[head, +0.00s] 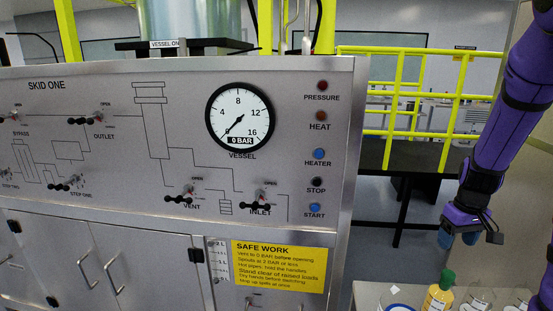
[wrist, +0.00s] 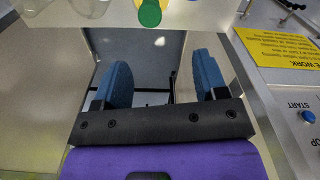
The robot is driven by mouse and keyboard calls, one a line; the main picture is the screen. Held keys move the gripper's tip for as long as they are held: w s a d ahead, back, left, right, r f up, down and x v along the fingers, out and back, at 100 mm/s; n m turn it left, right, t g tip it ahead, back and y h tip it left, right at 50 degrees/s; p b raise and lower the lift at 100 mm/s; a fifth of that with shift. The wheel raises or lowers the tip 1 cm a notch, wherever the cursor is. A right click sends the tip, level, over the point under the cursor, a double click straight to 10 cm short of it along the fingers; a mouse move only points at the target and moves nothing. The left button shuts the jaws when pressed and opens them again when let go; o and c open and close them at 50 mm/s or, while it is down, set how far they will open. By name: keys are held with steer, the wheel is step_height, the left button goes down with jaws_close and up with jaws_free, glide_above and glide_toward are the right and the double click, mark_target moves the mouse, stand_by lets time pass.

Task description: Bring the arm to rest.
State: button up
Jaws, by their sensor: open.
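My arm is the purple one at the right of the head view, bent with its end hanging down. My gripper (head: 457,238) is at its lower end, right of the skid panel (head: 130,175) and above and behind a bench with bottles. In the wrist view my gripper (wrist: 165,88) shows two blue finger pads set well apart. It is open, with nothing between the pads. The pads touch nothing that I can see.
The pressure gauge (head: 240,117) reads 0 BAR. A yellow-bodied bottle with a green cap (head: 439,292) stands on the bench (head: 370,292) at lower right. A yellow safety sign (head: 279,266) is on the skid front. Yellow railings (head: 410,132) and a dark table (head: 400,165) stand behind.

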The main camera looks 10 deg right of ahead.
steer(key=s+a+r+t, duration=0.1)
steer(key=s+a+r, duration=0.1)
steer(key=a+r, duration=0.5)
steer(key=s+a+r+t, duration=0.25)
steer(key=a+r, duration=0.25)
steer(key=r, duration=0.3)
steer(key=s+a+r, duration=0.4)
steer(key=s, duration=0.3)
steer(key=s+a+r+t, duration=0.1)
steer(key=s+a+r, duration=0.3)
steer(key=s, duration=0.3)
steer(key=shift+a, duration=0.65)
steer(key=shift+r+t, duration=0.1)
steer(key=shift+t, duration=0.15)
